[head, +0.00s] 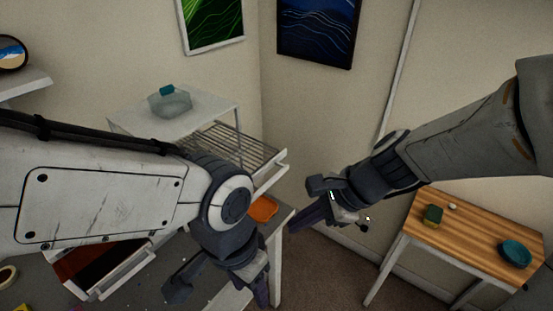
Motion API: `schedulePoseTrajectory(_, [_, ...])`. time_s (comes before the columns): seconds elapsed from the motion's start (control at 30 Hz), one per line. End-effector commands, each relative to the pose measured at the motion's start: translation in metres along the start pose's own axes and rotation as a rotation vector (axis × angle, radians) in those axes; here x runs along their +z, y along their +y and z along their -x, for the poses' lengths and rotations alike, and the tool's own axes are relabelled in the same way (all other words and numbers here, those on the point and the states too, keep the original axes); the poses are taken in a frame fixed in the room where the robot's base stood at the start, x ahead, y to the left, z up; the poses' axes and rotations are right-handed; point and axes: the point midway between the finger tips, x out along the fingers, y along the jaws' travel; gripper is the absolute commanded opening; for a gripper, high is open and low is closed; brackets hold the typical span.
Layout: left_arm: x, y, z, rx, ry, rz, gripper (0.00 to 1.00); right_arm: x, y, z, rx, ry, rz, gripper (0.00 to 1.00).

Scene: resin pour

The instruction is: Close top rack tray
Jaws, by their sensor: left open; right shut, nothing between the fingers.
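A white rack (190,117) stands in the corner at the upper left. Its top tray, a wire tray (240,143) with a white front edge (283,162), sticks out from the rack toward the right. My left arm covers the lower part of the rack and part of the tray. My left gripper (222,288) is open and empty, below the tray in the picture, over the grey worktop. My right gripper (308,208) is shut and empty, to the right of the tray's front edge and apart from it in the picture.
A clear container with a teal lid (170,102) stands on the rack. An orange item (262,208) lies on the worktop (180,262), near a dark red framed panel (100,270). A wooden table (470,235) at the right holds a teal bowl (515,252) and a green-yellow block (433,214).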

Motion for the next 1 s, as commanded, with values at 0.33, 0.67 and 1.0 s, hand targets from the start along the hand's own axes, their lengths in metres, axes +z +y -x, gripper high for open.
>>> schedulePoseTrajectory(0.33, [-0.001,0.002,0.021,0.0,0.0,-0.001,0.5,-0.05,-0.075,0.041,-0.282,-0.104,-0.77,0.0])
schedulePoseTrajectory(0.67, [0.0,0.001,0.01,0.0,0.0,0.0,0.5,-0.05,-0.091,-0.018,-0.275,-0.104,-0.769,0.0])
schedulePoseTrajectory(1.0, [-0.001,0.001,0.02,0.0,0.0,0.0,0.5,-0.036,-0.119,-0.063,-0.278,-0.103,-0.765,0.0])
